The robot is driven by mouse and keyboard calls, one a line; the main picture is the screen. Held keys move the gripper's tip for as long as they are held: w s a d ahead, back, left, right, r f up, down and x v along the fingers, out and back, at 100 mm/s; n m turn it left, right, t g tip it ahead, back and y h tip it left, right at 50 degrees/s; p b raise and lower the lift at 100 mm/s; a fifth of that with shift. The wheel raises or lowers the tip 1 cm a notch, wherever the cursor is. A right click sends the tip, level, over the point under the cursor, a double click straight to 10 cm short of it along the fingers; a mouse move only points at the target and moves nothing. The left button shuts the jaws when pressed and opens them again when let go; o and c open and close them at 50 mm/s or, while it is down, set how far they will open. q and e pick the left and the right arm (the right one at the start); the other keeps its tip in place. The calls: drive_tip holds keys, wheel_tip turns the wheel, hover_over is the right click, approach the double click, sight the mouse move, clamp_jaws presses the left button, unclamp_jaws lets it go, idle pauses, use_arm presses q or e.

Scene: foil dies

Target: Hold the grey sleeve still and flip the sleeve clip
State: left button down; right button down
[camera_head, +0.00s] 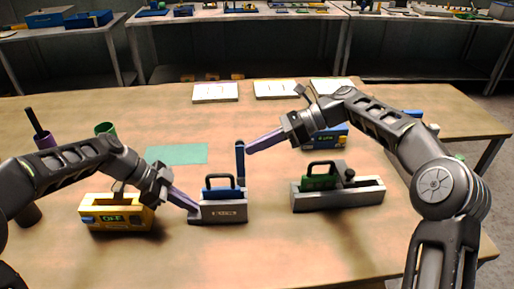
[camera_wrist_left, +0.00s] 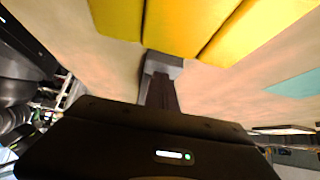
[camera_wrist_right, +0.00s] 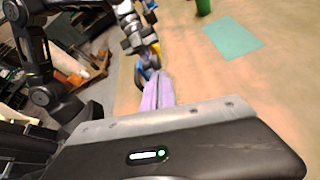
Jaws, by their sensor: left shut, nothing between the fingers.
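The grey sleeve (camera_head: 230,212) stands on the table between my arms, with a blue block and its dark handle (camera_head: 222,186) seated in it. The sleeve clip looks like the blue upright lever (camera_head: 240,160) at the sleeve's right end. My left gripper (camera_head: 196,208) is shut and empty, its tips at the sleeve's left end; the wrist view shows its fingers (camera_wrist_left: 160,85) against a grey part of it. My right gripper (camera_head: 249,149) has its fingers together, with the tips beside the top of the clip. In the right wrist view, the fingers (camera_wrist_right: 157,90) partly hide the blue clip.
A yellow box (camera_head: 118,220) stands left of the sleeve. A grey tray with a green block (camera_head: 338,199) stands to the right. A blue box (camera_head: 330,137) and a green mat (camera_head: 177,154) lie behind. Bare table lies in front.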

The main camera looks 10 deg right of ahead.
drive_tip(key=shift+w, duration=0.25)
drive_tip(key=shift+r, duration=0.1)
idle(0.5)
drive_tip(key=shift+r, duration=0.7)
drive_tip(key=shift+f, duration=0.15)
